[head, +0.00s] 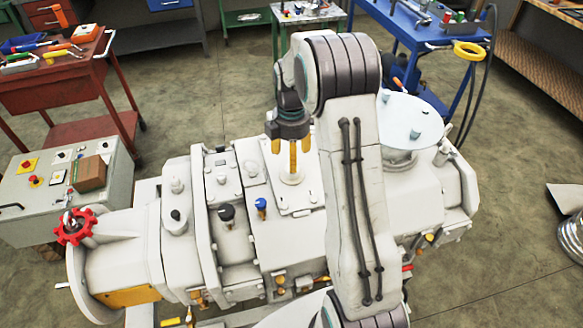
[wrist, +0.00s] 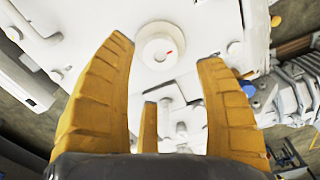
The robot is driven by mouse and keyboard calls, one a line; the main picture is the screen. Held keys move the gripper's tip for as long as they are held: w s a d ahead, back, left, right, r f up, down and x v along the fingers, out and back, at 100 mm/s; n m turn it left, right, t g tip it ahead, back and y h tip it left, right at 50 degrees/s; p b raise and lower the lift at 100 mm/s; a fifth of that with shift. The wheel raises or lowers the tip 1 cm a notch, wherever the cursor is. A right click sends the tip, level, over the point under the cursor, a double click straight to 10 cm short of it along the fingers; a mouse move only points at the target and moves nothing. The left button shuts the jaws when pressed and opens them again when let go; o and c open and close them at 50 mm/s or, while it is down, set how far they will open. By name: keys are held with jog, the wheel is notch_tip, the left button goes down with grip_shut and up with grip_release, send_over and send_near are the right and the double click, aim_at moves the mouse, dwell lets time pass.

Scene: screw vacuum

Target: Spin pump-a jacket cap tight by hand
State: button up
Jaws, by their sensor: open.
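My gripper (head: 284,160) hangs fingers-down over the top of the white pump (head: 125,240). In the wrist view my gripper (wrist: 165,56) has its yellow ribbed fingers spread wide, with nothing between them. A round white cap with a small red mark (wrist: 158,45) shows between and beyond the fingertips. It sits on a flat white plate of the pump. In the head view a round white cap (head: 292,178) lies just below my fingers, partly covered by them. The fingers appear clear of the cap. I cannot read any label on it.
A black knob (head: 227,213) and a blue knob (head: 261,205) stand up left of the cap. A red handwheel (head: 74,227) is at the pump's left end. A control box (head: 35,195), a red cart (head: 60,88) and a blue bench (head: 425,35) surround the pump.

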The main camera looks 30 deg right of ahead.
jog(key=shift+f+p, duration=0.3)
jog(key=shift+f, duration=2.45)
jog(key=c, duration=1.2)
